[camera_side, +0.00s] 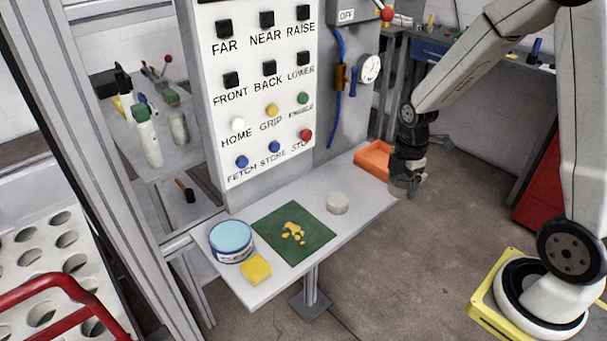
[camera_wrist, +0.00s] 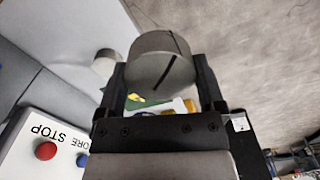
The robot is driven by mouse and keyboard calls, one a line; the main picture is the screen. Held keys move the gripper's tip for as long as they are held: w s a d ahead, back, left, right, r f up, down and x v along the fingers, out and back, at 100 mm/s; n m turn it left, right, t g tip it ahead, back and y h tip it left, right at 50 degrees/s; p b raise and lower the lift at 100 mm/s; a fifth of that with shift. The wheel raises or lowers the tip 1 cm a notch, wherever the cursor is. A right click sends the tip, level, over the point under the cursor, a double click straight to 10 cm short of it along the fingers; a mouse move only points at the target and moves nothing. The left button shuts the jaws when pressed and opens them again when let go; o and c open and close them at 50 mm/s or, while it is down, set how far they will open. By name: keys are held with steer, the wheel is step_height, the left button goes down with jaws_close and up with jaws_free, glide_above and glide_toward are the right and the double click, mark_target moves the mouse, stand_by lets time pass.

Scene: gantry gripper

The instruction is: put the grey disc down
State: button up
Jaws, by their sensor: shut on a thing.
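My gripper (camera_side: 408,172) is at the right end of the white shelf, close to the orange tray. It is shut on a grey disc (camera_wrist: 160,72), which has a dark line across its face in the wrist view. The disc sits between the two black fingers and is hard to make out in the side view. A second, pale grey disc (camera_side: 337,204) stands on the shelf to the left of my gripper; a pale round thing behind the left finger in the wrist view (camera_wrist: 104,68) looks like it.
The shelf (camera_side: 350,232) carries an orange tray (camera_side: 375,160), a green mat (camera_side: 282,250) with yellow patches, a blue-lidded tin (camera_side: 231,241) and a yellow block (camera_side: 256,268). A button panel (camera_side: 262,95) rises behind it. Bare shelf lies around the pale disc.

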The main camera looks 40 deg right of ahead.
steer(key=shift+s+a+r, duration=0.1)
steer(key=shift+s+r, duration=0.05)
steer(key=shift+s, duration=0.25)
stand_by(0.4)
steer(key=shift+w+d+m, duration=0.3)
steer(key=shift+d, duration=0.2)
steer(key=w+d+m, duration=0.3)
steer(key=d+m, duration=0.5)
steer(key=d, duration=0.4)
steer(key=shift+w+r, duration=0.25)
steer(key=shift+r, duration=0.2)
steer(key=shift+w+d, duration=0.1)
steer(key=w+d+f, duration=0.1)
steer(key=w+f, duration=0.1)
steer(key=w, duration=0.1)
steer(key=w+d+f, duration=0.2)
steer(key=w+f, duration=0.1)
steer(key=w, duration=0.1)
steer(key=w+d+f, duration=0.2)
steer(key=w+f, duration=0.1)
steer(key=shift+w+d, duration=0.15)
steer(key=shift+w, duration=0.25)
steer(key=shift+w+d+f, duration=0.3)
steer(key=shift+w+f, duration=0.3)
steer(key=shift+f, duration=0.05)
